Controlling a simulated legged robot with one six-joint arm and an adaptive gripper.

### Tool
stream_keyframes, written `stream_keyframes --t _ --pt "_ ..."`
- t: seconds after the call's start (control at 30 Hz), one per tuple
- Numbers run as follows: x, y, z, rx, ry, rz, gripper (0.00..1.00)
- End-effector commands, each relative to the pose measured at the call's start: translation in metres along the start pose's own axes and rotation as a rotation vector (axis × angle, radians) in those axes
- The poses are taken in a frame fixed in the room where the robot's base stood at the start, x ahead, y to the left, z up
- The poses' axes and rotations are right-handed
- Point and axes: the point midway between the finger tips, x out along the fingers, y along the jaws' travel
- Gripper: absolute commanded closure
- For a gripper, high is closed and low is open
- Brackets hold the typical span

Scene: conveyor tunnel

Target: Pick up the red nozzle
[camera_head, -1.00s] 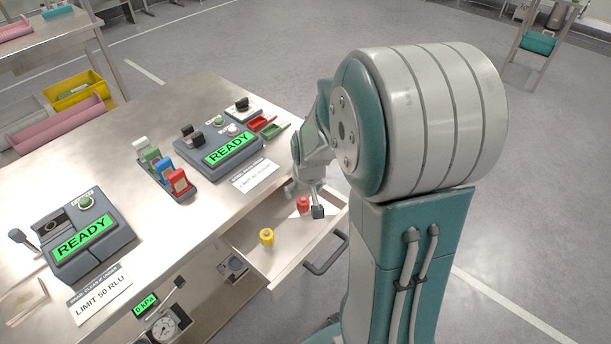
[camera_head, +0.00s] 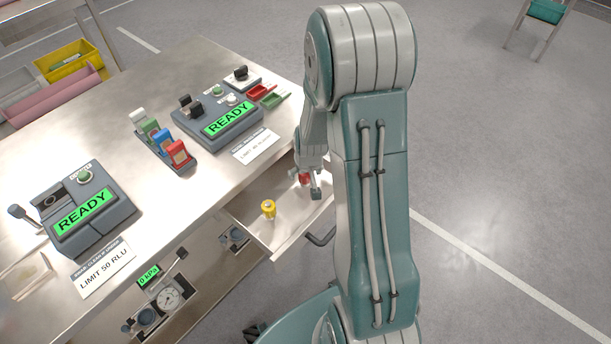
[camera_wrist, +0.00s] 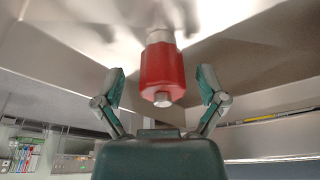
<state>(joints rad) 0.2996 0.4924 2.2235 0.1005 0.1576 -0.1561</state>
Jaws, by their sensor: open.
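The red nozzle (camera_head: 304,178) is in the open drawer (camera_head: 251,230), at its far right part, partly hidden behind my gripper in the head view. In the wrist view the red nozzle (camera_wrist: 162,70) is a red body with a pale collar and a small metal tip, lying between my two fingers. My gripper (camera_wrist: 162,92) is open, with one finger on each side of the nozzle and a visible gap to each. In the head view my gripper (camera_head: 312,183) is low inside the drawer.
A yellow nozzle (camera_head: 268,209) stands in the drawer, left of my gripper. The drawer walls are close around my gripper.

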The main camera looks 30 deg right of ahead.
Motion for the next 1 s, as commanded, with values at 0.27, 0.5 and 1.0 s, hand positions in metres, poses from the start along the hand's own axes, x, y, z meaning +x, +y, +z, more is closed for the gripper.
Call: stream_keyframes --t 0.27,0.5,1.0 --pt "0.0146 0.0002 -0.0006 0.000 0.002 0.000 0.09" --pt "0.0142 0.0003 -0.0006 0.000 0.002 0.000 0.58" --pt "0.0135 0.0003 -0.0006 0.000 0.000 0.000 0.96"
